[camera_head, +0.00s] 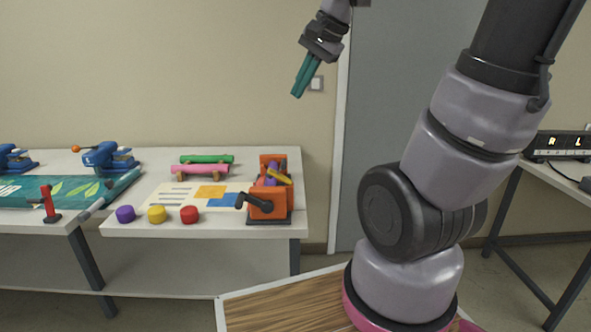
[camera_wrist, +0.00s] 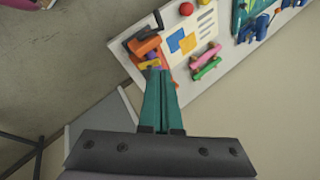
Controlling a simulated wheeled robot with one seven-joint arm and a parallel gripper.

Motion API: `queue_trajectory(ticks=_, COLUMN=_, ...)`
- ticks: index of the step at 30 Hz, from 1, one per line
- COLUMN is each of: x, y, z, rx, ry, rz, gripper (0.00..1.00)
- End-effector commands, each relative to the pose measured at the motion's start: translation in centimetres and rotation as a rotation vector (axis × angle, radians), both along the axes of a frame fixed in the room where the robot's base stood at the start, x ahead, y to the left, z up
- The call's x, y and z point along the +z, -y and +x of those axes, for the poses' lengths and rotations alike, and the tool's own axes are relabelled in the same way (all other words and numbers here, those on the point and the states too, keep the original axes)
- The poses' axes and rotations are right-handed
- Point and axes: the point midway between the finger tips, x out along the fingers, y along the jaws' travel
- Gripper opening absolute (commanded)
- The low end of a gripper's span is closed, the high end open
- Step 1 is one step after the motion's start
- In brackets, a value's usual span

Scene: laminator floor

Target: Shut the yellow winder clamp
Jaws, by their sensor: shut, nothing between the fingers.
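The yellow winder clamp (camera_head: 280,177) is a short, tilted yellow bar on the orange winder (camera_head: 267,204) at the right end of the bench. A purple piece sits next to the clamp, and a black crank (camera_head: 246,199) sticks out at the winder's left. I cannot tell how far open the clamp is. My gripper (camera_head: 296,94) has teal fingers, shut and empty, raised well above the bench and slightly right of the winder. In the wrist view the orange winder (camera_wrist: 145,45) and the yellow clamp (camera_wrist: 151,64) show just beyond the fingertips (camera_wrist: 158,72), which partly cover them.
The white bench (camera_head: 205,229) holds purple, yellow and red knobs (camera_head: 189,214), a printed sheet (camera_head: 180,196), green and pink rolls (camera_head: 203,170) and blue devices (camera_head: 108,157) further left. A grey door (camera_head: 385,110) stands behind my arm. Air above the winder is free.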

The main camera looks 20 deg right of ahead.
Motion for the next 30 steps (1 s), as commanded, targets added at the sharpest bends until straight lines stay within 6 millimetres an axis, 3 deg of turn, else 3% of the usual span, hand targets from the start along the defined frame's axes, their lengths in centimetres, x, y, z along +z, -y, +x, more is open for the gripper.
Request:
queue_trajectory(ticks=6, x=0.5, y=0.5, z=-3.5, rx=0.111, ry=0.031, rz=-0.1, gripper=0.0)
queue_trajectory(ticks=10, x=-0.5, y=0.8, z=-4.0, rx=0.114, ry=-0.054, rz=-0.101, gripper=0.0)
queue_trajectory(ticks=22, x=-3.5, y=1.3, z=-1.6, rx=-0.043, ry=-0.344, rz=0.06, gripper=0.0)
queue_trajectory(ticks=30, x=-7.6, y=2.4, z=2.5, rx=-0.275, ry=-0.681, rz=0.292, gripper=0.0)
